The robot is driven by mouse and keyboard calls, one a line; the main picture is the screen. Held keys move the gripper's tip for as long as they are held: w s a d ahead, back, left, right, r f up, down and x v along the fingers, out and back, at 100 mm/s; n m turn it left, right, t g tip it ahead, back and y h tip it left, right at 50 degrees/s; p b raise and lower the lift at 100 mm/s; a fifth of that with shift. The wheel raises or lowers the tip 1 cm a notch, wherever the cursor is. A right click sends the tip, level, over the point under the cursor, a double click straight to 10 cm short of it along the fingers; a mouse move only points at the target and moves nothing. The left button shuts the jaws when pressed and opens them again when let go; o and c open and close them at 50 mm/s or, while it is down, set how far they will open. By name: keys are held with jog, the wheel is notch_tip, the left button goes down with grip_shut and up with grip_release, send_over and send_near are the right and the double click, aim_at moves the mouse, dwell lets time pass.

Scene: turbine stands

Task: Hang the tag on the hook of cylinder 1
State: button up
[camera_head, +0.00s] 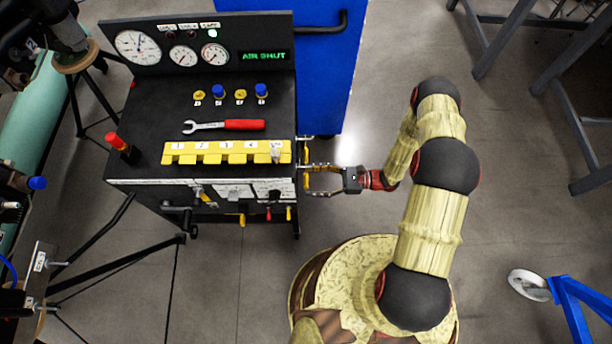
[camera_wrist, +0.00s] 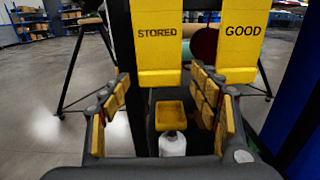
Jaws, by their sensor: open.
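In the wrist view two yellow plates stand ahead, one marked STORED (camera_wrist: 158,45) and one marked GOOD (camera_wrist: 240,42). I cannot tell whether either is the tag. My gripper (camera_head: 312,181) is open beside the right side of the black cart (camera_head: 145,150). In the wrist view its fingers (camera_wrist: 162,112) stand apart, with a small yellow block (camera_wrist: 169,115) and a white piece (camera_wrist: 172,145) showing between them. I cannot tell if they touch. A green cylinder (camera_head: 45,110) lies at the far left; its number and hook are not readable.
The cart top holds a yellow numbered rack (camera_head: 215,158), a red-handled wrench (camera_head: 240,125) and several knobs. A gauge panel (camera_head: 220,50) reads AIR SHUT. A blue cabinet (camera_head: 325,80) stands behind. Black stand legs (camera_head: 95,262) cross the left floor.

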jog(key=shift+a, duration=0.55)
jog(key=c, duration=0.3)
dwell(0.6)
grip_shut()
dwell(0.6)
